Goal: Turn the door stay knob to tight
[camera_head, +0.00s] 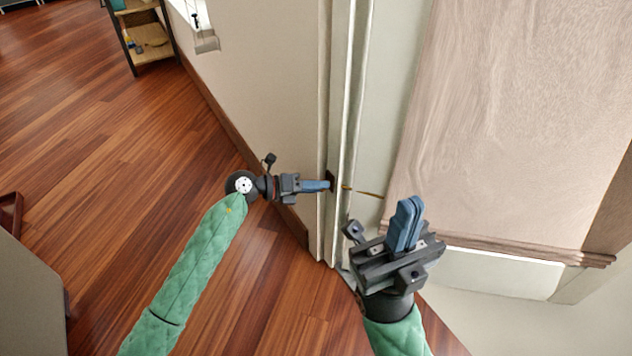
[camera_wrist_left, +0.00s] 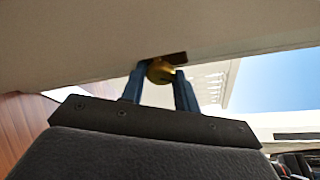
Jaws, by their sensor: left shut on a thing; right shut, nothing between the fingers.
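The door stay knob (camera_wrist_left: 160,71) is a small round brass-coloured piece in front of a dark plate on the pale surface, in the left wrist view. My left gripper (camera_wrist_left: 160,82) has a blue finger on each side of it and is shut on it. In the head view my left gripper (camera_head: 326,185) reaches from the left to a dark plate (camera_head: 331,180) on the pale upright edge; the fingers hide the knob there. A thin brass rod (camera_head: 362,192) runs right from that edge. My right gripper (camera_head: 408,222) is shut and empty, to the right and nearer.
A pale wall (camera_head: 270,90) stands left of the upright edge. A wood-grained panel (camera_head: 510,110) fills the right side, near my right gripper. A small shelf (camera_head: 148,40) stands at the far left back. The wooden floor (camera_head: 110,130) at the left is mostly clear.

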